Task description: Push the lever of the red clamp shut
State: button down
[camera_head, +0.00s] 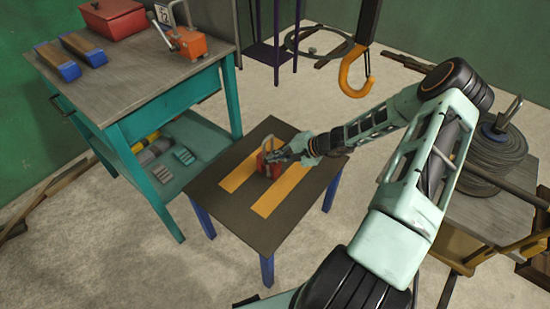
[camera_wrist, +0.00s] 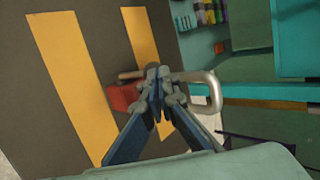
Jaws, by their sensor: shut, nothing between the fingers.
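The red clamp (camera_head: 270,160) stands on the small dark table with yellow stripes, partly hidden by my gripper. In the wrist view its red body (camera_wrist: 122,98) shows just left of the fingers. A bent grey metal bar (camera_wrist: 214,90) sticks out to the right behind the fingertips; it looks like the clamp's lever, but its joint to the body is hidden. My gripper (camera_head: 281,154) is at the clamp, its fingers together and empty. In the wrist view the closed fingertips (camera_wrist: 158,73) overlap the clamp; I cannot tell whether they touch it.
The teal workbench (camera_head: 65,90) at left holds an orange clamp (camera_head: 187,43), a red box (camera_head: 112,18) and wood-and-blue blocks (camera_head: 84,48). An orange hook (camera_head: 354,76) hangs near my arm. A cable coil (camera_head: 492,150) sits at right. The small table's front (camera_head: 245,225) is clear.

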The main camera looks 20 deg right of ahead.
jog(key=shift+r, duration=0.15)
jog(key=shift+r+p, duration=0.3)
jog(key=shift+r, duration=0.35)
